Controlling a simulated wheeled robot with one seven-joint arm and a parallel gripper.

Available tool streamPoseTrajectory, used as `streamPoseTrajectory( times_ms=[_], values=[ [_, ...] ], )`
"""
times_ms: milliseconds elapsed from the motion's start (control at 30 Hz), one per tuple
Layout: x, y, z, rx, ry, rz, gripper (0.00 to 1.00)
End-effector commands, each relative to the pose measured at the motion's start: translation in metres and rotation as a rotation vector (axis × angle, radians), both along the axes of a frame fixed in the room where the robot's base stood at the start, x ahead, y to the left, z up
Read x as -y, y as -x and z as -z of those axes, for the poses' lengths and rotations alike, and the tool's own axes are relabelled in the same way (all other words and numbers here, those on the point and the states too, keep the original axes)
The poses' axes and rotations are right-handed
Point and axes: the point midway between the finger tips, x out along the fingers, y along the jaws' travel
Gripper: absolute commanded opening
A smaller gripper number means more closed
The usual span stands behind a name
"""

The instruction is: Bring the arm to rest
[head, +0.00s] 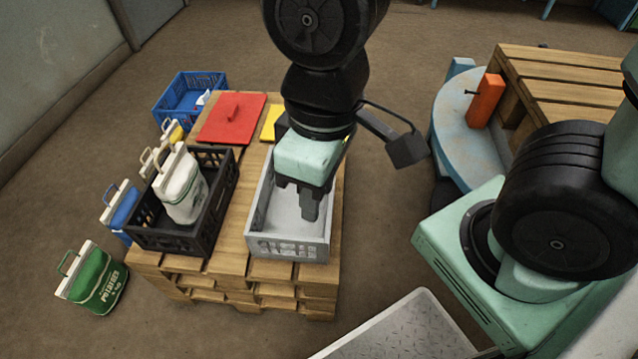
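My arm reaches down over the wooden pallet stack from the top of the head view. My gripper (308,204) points down over the grey crate (290,247), with its fingertips at or above the crate's opening. The fingers overlap from this angle, so I cannot tell whether they are open or shut. I see no sack in them. The visible part of the grey crate's inside looks empty; my gripper hides some of it.
A black crate (165,240) left of the grey one holds a white sack (184,190). A green sack (97,280) and a blue sack (121,207) stand at left. A red lid (231,120) and blue crate (183,98) lie behind. A wooden pallet (565,75) is at right.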

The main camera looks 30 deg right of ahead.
Motion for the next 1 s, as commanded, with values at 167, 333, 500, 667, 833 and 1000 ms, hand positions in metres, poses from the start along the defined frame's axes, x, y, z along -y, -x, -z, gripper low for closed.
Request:
streamPoseTrajectory(
  times_ms=[167, 333, 500, 667, 833, 1000],
  values=[
    [0.0, 0.003, -0.001, 0.0, 0.001, -0.016, 0.33],
    [0.0, 0.003, -0.001, 0.001, 0.0, -0.014, 0.33],
    [0.0, 0.002, -0.019, 0.001, -0.001, -0.013, 0.33],
    [0.0, 0.002, -0.056, 0.001, -0.001, -0.012, 0.33],
    [0.0, 0.002, -0.11, 0.001, -0.001, -0.011, 0.33],
    [0.0, 0.002, -0.163, 0.001, -0.001, -0.01, 0.33]
  ],
)
